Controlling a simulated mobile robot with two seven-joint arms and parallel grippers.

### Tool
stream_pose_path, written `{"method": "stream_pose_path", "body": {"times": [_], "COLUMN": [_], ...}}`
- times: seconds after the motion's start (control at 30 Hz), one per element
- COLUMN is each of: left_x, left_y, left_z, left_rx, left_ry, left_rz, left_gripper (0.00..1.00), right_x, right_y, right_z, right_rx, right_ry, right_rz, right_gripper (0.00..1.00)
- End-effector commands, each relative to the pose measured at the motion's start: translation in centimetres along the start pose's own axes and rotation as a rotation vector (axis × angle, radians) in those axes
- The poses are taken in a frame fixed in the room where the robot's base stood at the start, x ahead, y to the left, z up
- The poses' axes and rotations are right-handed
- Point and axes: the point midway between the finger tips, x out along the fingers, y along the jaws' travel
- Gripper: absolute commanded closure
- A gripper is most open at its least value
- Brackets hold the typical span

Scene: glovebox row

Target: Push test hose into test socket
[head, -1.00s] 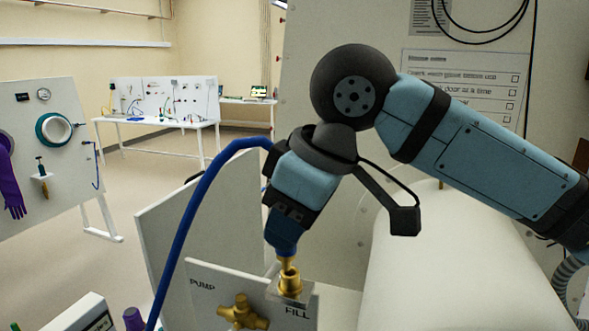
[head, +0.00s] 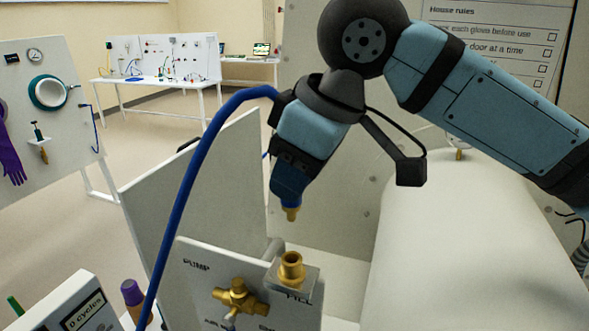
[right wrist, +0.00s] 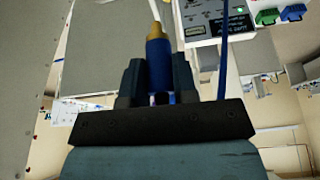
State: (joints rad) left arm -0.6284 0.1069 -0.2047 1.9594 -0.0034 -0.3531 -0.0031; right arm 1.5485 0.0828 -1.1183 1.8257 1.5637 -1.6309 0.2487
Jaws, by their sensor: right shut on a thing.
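The test hose (head: 186,185) is blue and arcs up from the lower left to my right gripper (head: 289,190). My right gripper is shut on its end. The brass tip of the hose (head: 291,213) points down below the fingers. The right wrist view shows the blue hose end (right wrist: 158,62) between the two fingers, with the brass tip beyond. A brass socket (head: 291,268) stands upright on a small bracket above the FILL label; I take it for the test socket. The brass tip is above it, with a clear gap. My left gripper is not in view.
A brass valve (head: 238,297) sits on the white panel left of the socket, near the PUMP label. A grey upright plate (head: 205,185) stands behind the panel. A large white cylinder (head: 470,250) is at the right. A purple-capped item (head: 133,293) stands at lower left.

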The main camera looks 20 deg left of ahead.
Motion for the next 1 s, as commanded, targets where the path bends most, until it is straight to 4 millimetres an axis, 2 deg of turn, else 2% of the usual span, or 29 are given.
{"method": "stream_pose_path", "body": {"times": [0.3, 0.53, 1.0], "left_x": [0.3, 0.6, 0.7], "left_y": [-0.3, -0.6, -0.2], "left_z": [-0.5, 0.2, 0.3], "left_rx": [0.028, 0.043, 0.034], "left_ry": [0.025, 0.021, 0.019], "left_rz": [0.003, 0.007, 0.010], "left_gripper": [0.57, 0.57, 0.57], "right_x": [2.5, 4.4, 5.0], "right_y": [0.0, 0.0, 0.0], "right_z": [1.1, 1.9, 2.1], "right_rx": [0.000, 0.001, 0.000], "right_ry": [0.001, -0.001, 0.000], "right_rz": [-0.001, -0.001, 0.000], "right_gripper": [1.00, 1.00, 1.00]}}
